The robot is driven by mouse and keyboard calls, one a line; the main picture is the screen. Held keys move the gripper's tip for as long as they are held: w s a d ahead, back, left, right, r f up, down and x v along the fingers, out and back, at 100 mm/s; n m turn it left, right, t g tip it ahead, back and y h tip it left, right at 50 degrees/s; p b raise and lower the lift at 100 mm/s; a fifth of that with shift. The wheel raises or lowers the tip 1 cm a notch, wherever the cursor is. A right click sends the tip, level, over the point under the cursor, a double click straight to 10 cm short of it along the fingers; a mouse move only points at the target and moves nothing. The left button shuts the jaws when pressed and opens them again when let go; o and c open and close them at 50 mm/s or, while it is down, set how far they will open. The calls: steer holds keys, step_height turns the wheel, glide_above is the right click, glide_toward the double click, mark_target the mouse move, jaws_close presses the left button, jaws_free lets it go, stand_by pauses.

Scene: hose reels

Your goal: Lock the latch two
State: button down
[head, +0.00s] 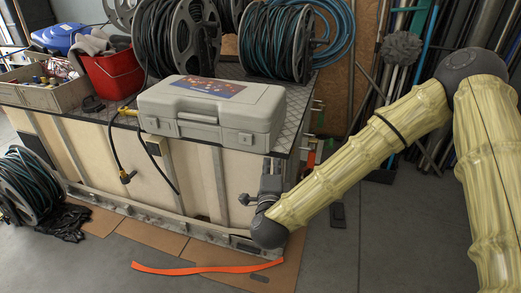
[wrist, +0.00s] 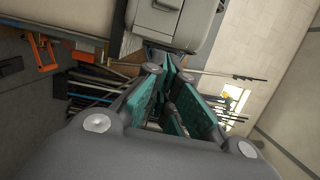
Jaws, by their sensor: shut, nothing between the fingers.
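A closed light-grey plastic case (head: 205,108) with a coloured label on its lid lies on top of the bench. Its front shows a left latch (head: 158,126) and a right latch (head: 233,139); which is latch two, and whether either is locked, I cannot tell. My gripper (head: 272,163) points upward in front of the bench, below and right of the right latch, apart from the case. In the wrist view its teal-padded fingers (wrist: 172,68) are together and empty. There the case (wrist: 170,24) is at the top, with a latch (wrist: 167,5) cut by the edge.
The bench (head: 190,170) has a dark top with hose reels (head: 275,42) behind the case. A red bucket (head: 115,72) and a crate (head: 40,92) stand left. An orange strip (head: 205,269) lies on the floor. Poles lean at the back right.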

glide_toward(261, 138)
steer(key=w+d, duration=0.4)
steer(key=w, duration=0.1)
steer(key=a, duration=0.1)
steer(key=w+a+b, duration=0.1)
steer(key=shift+w+a+f, duration=0.1)
steer(key=shift+w+a, duration=0.05)
steer(key=shift+a, duration=0.25)
steer(key=shift+w+a, duration=0.1)
steer(key=shift+a, duration=0.25)
